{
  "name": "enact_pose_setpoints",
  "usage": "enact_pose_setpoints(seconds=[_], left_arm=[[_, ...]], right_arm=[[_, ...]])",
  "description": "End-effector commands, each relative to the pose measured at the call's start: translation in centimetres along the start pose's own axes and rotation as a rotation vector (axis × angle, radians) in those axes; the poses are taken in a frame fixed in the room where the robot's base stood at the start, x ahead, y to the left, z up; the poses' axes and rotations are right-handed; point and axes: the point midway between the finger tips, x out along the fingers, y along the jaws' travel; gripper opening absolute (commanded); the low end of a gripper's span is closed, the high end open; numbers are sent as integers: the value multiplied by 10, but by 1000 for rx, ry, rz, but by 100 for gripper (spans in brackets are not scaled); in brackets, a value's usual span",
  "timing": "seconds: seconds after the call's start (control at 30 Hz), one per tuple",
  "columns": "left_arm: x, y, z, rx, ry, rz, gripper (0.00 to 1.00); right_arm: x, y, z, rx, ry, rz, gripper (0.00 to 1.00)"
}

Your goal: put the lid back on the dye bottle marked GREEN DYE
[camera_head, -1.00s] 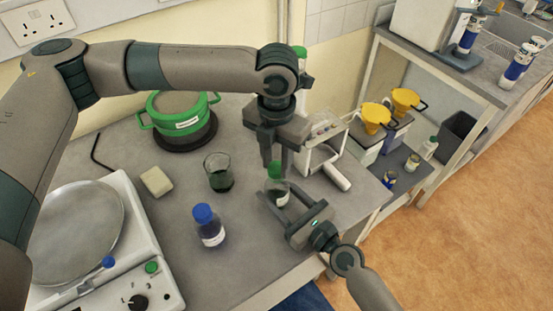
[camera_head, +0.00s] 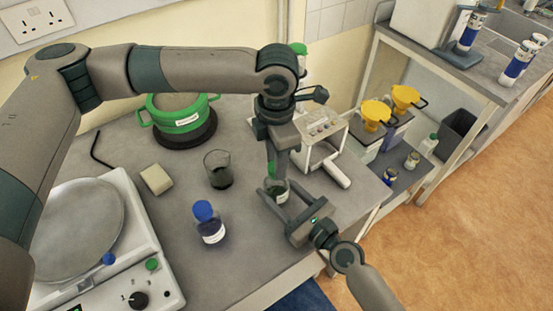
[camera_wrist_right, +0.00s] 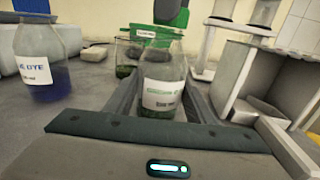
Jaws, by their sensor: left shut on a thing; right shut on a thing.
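The dye bottle (camera_head: 276,191) is clear glass with dark liquid low inside. It stands upright at the bench's right side, and its white label with green lettering shows in the right wrist view (camera_wrist_right: 163,93). My right gripper (camera_head: 279,193) is shut on the bottle's body, one finger on each side. My left gripper (camera_head: 277,165) points down from above, shut on the green lid (camera_head: 271,169). The lid is over the bottle's mouth; it also shows at the top of the right wrist view (camera_wrist_right: 164,13). I cannot tell whether the lid touches the neck.
A blue-capped bottle (camera_head: 208,224) and a beaker (camera_head: 218,172) stand left of the dye bottle. A green pot (camera_head: 178,119) is behind. A pale block (camera_head: 156,179) and a balance (camera_head: 128,230) are at left. A white-framed device (camera_head: 322,150) stands close at right.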

Motion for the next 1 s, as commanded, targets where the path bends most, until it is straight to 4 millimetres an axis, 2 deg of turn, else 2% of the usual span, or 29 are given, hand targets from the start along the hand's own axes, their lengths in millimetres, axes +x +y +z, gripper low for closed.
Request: enact_pose_setpoints(seconds=[0.1,0.2,0.53,0.57,0.6,0.63,1.0], left_arm=[[0,0,0,148,0,1,9],[0,0,0,223,0,0,9],[0,0,0,251,0,1,9],[0,0,0,250,0,1,34],[0,0,0,250,0,1,44],[0,0,0,250,0,1,48],[-3,0,0,249,-1,1,48]], right_arm=[[0,0,0,0,1,0,0],[0,0,0,0,1,0,0],[0,0,0,0,1,0,0],[0,0,0,0,1,0,0],[0,0,0,0,1,0,0],[0,0,0,0,1,0,0],[0,0,0,0,1,0,0]])
